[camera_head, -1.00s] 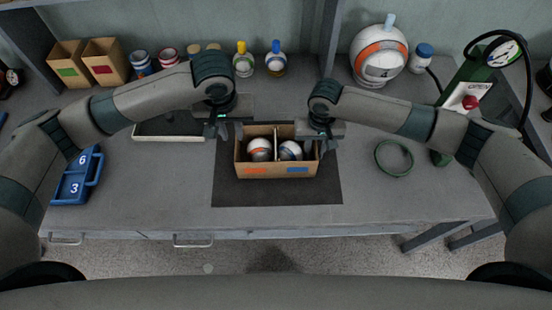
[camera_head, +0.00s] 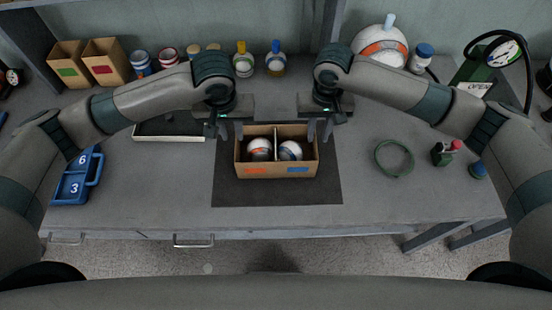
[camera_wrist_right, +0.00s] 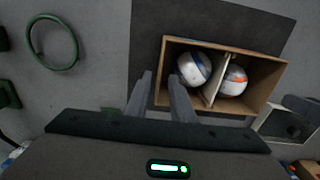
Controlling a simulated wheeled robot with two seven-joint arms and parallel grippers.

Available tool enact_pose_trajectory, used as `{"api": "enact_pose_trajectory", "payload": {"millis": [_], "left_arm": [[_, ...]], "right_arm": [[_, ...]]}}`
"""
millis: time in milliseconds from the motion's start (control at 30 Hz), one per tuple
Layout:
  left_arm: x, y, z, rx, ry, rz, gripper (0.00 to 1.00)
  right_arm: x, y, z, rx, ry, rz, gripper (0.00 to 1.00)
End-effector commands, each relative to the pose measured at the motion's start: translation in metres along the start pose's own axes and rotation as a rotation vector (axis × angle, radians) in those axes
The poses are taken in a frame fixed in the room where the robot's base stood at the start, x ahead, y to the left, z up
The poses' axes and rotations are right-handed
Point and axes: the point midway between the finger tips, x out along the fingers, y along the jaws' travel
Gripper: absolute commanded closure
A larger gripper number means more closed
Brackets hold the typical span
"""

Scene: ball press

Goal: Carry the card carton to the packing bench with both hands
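The card carton (camera_head: 277,171) is an open brown box on a dark mat, with orange and blue marks on its front. A thin divider parts two white balls inside, one with orange (camera_head: 260,149) and one with blue (camera_head: 290,150). The carton also shows in the right wrist view (camera_wrist_right: 275,78). My left gripper (camera_head: 230,130) is at the carton's left wall, its fingers apart. My right gripper (camera_head: 319,128) is at the right wall. In the right wrist view its fingers (camera_wrist_right: 160,85) are apart, on either side of that wall's line; contact is unclear.
The dark mat (camera_head: 275,193) lies on the grey bench. A green ring (camera_head: 394,158) and a small red-topped device (camera_head: 443,154) lie right. A blue numbered holder (camera_head: 75,184) stands left. Bottles, cans, boxes and a large ball (camera_head: 380,45) line the back.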

Motion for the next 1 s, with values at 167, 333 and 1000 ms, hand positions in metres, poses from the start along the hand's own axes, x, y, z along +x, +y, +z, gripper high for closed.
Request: {"api": "enact_pose_trajectory", "payload": {"millis": [167, 333, 1000], "left_arm": [[0.000, 0.000, 0.000, 0.000, 0.000, 0.000, 0.78], [0.000, 0.000, 0.000, 0.000, 0.000, 0.000, 0.78], [0.000, 0.000, 0.000, 0.000, 0.000, 0.000, 0.78]], "right_arm": [[-0.019, 0.000, -0.001, 0.000, 0.001, -0.001, 0.78], [-0.024, 0.000, 0.000, 0.000, 0.000, 0.000, 0.78], [-0.023, 0.000, 0.000, 0.000, 0.000, 0.000, 0.78]]}}
